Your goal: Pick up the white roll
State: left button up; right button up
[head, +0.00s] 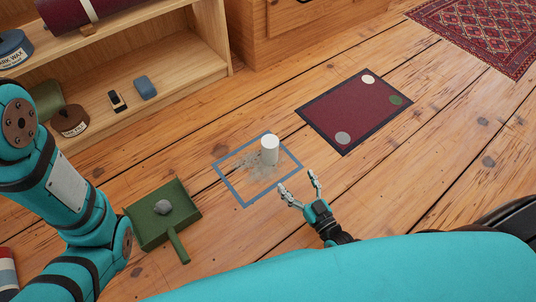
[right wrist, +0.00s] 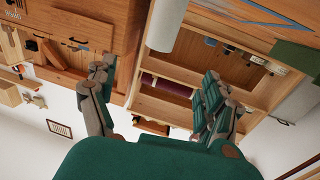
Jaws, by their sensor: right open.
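The white roll (head: 269,150) stands upright on the wood floor, inside a blue square outline (head: 230,191) with a grey dusty patch. In the right wrist view the white roll (right wrist: 166,26) shows at the top centre, beyond the fingertips. My right gripper (head: 298,180) is open and empty, just below and right of the roll in the head view, apart from it. Its two spread fingers also show in the right wrist view (right wrist: 155,76). My left arm is at the left of the head view; its gripper is out of view.
A green dustpan (head: 146,233) holding a grey lump (head: 163,207) lies left of the outline. A dark red mat (head: 350,107) with several round spots lies behind right. A wooden shelf (head: 185,80) stands at the back left. Floor between outline and mat is clear.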

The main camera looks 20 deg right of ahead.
aim_at(274, 150)
jog(key=b+x, duration=0.6)
jog(key=x, duration=0.5)
jog(key=shift+w+f, duration=0.1)
jog(key=shift+w, duration=0.25)
jog(key=b+x, duration=0.4)
jog(key=shift+w+f, duration=0.2)
jog(key=shift+w, duration=0.05)
jog(key=shift+w+a, duration=0.1)
jog(key=shift+w, duration=0.2)
jog(key=shift+w+r, duration=0.15)
jog(key=shift+r, duration=0.05)
jog(key=c, duration=1.3)
jog(key=shift+c, duration=0.3)
jog(key=shift+r, duration=0.1)
